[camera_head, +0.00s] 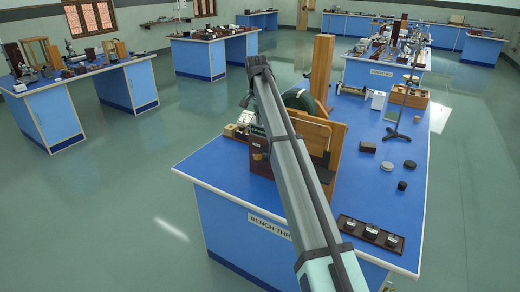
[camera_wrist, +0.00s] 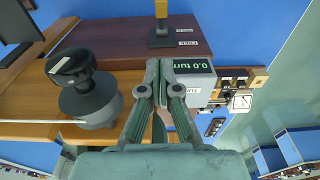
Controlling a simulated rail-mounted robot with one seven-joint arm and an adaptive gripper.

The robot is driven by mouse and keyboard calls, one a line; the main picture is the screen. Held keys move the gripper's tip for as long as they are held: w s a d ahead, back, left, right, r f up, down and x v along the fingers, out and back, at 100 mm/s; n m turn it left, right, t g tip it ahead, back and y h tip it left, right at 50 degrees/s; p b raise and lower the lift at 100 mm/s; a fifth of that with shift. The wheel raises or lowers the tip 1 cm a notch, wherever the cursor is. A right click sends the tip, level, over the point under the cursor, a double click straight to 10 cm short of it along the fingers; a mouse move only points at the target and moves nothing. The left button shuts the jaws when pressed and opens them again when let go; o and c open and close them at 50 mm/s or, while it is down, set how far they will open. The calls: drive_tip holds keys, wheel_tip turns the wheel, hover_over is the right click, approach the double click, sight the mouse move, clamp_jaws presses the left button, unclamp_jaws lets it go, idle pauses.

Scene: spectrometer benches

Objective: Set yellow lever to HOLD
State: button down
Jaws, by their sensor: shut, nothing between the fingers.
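In the wrist view the yellow lever (camera_wrist: 161,9) stands on a small black base on a dark reddish-brown block, at the top edge of the picture. Its upper part is cut off. Two small white labels (camera_wrist: 188,43) sit beside its base, too small to read surely. My gripper (camera_wrist: 158,88) is below the lever in the picture, apart from it, with its fingers together and empty. In the head view the dark reddish-brown block (camera_head: 260,161) shows at the near bench's left edge, partly behind my arm; my gripper is hidden there.
A black knob (camera_wrist: 72,66) on a dark stem stands left of my fingers. A grey display box (camera_wrist: 195,80) reading "0.0 turn" is close on their right. Wooden boards (camera_head: 318,140) rise beside my arm on the blue bench (camera_head: 400,215).

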drive_tip(key=shift+f, duration=0.15)
drive_tip(key=p, duration=0.4)
hover_over(259, 155)
drive_tip(key=w, duration=0.2)
drive_tip(key=f, duration=0.6)
drive_tip(key=d+f, duration=0.1)
drive_tip(key=f, duration=0.2)
drive_tip(key=shift+s+f, duration=0.2)
drive_tip(key=shift+f, duration=0.2)
drive_tip(key=shift+s+a+f+p, duration=0.15)
drive_tip(key=shift+s+f, duration=0.1)
drive_tip(key=shift+f, duration=0.3)
drive_tip(key=shift+s+a+f+p, duration=0.15)
drive_tip(key=shift+s+f, duration=0.1)
drive_tip(key=shift+f, duration=0.25)
drive_tip(key=shift+s+a+f, duration=0.15)
drive_tip(key=shift+s+f, duration=0.05)
drive_tip(key=shift+f, duration=0.6)
drive_tip(key=shift+f, duration=0.1)
